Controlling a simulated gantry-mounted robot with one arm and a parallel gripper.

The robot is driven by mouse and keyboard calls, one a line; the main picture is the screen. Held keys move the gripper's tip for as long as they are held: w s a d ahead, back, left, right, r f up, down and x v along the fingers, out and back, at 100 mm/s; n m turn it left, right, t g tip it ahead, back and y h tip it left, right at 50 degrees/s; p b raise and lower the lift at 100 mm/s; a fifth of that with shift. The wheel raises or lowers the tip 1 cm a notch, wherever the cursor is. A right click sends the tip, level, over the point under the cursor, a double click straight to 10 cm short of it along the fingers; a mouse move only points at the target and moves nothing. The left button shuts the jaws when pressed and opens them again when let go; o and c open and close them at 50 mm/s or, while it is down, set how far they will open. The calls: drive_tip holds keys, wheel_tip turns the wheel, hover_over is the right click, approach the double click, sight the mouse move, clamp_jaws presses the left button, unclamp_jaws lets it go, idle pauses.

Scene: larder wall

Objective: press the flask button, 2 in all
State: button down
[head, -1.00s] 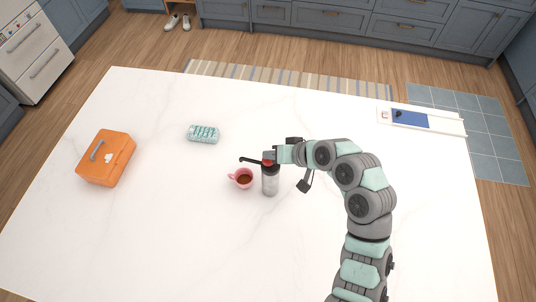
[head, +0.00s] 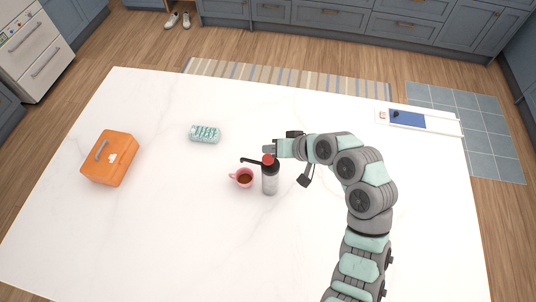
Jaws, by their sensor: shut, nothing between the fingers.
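The flask (head: 270,180) stands upright on the white table, with a grey body, a black top and a black spout pointing left. Its red button (head: 268,159) shows on top. A pink cup (head: 242,178) with dark liquid stands just left of the flask, below the spout. My gripper (head: 267,149) is shut and empty, just above and behind the red button in the head view. A small gap seems to show between the fingertips and the button.
An orange case (head: 110,158) is on the left of the table. A teal-and-white egg-carton-like item (head: 205,134) lies behind the cup. A white tray with a blue panel (head: 408,119) is at the far right. The front left of the table (head: 150,240) is clear.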

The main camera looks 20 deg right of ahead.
sight(271, 160)
drive_tip(key=shift+r+p, duration=0.9)
drive_tip(key=shift+r, duration=0.7)
idle(1.2)
